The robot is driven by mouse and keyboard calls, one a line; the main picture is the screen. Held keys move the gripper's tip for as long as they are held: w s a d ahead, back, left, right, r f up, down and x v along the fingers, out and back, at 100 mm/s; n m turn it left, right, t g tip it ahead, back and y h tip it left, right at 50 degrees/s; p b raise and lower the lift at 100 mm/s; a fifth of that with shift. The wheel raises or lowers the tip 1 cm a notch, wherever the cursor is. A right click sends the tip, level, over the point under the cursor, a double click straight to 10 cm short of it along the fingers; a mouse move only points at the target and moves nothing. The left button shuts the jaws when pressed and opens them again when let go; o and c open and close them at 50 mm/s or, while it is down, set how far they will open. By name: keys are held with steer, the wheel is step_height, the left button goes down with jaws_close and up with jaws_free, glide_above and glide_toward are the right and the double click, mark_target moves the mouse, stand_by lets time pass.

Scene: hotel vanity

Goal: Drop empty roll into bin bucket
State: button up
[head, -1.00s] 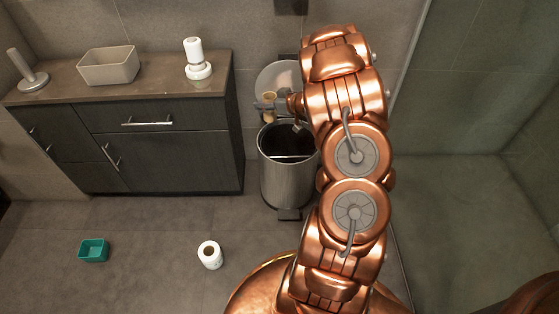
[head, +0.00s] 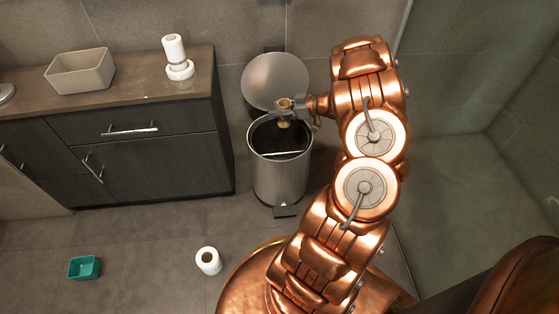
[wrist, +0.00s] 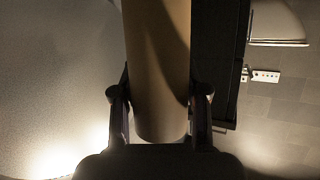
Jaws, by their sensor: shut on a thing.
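The empty roll (wrist: 160,80) is a plain brown cardboard tube. In the wrist view it stands between the two fingers of my gripper (wrist: 160,108), which are shut on it. In the head view my gripper (head: 285,104) holds the small tan roll (head: 284,121) upright over the opening of the bin bucket (head: 281,175). The bin is a grey metal cylinder with its round lid (head: 275,80) raised against the wall behind. The roll's lower end overlaps the dark opening; its exact height over the rim is hard to tell.
A dark vanity cabinet (head: 160,155) stands left of the bin, with a beige box (head: 80,72) and a white roll on a holder (head: 175,55) on top. A full white roll (head: 208,261) and a teal box (head: 84,268) are on the floor.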

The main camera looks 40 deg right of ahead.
steer(key=shift+f+b, duration=1.55)
steer(key=shift+f, duration=0.95)
steer(key=o, duration=0.8)
steer(key=shift+c, duration=0.2)
glide_toward(279, 120)
steer(key=shift+d+f, duration=0.25)
steer(key=shift+d, duration=0.3)
steer(key=shift+d+f, duration=0.3)
steer(key=shift+d, duration=0.3)
